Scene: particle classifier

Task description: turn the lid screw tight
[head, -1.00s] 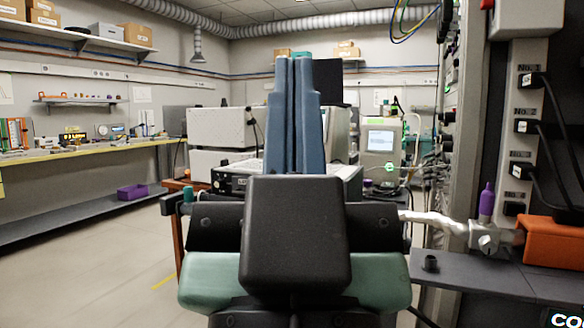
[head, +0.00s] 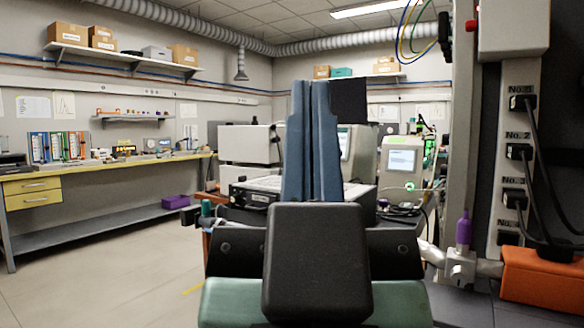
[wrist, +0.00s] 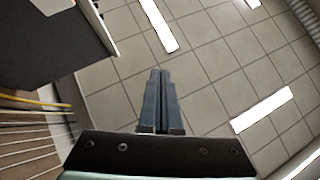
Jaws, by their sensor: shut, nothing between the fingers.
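My gripper (head: 313,84) points upward in the middle of the head view, its two blue-grey fingers together with nothing between them. In the wrist view my gripper (wrist: 159,72) is also shut, with the tiled ceiling and light panels beyond the fingertips. I cannot make out the lid screw or the lid in either view. My gripper and wrist hide part of the equipment bench behind them. The fingers appear to touch nothing.
White boxy instruments (head: 250,144) and a unit with a lit screen (head: 402,160) stand behind my gripper. At right are a metal fitting with a purple top (head: 463,232), an orange block (head: 545,278) and a cabled socket strip (head: 516,180). Open floor (head: 100,255) lies at left.

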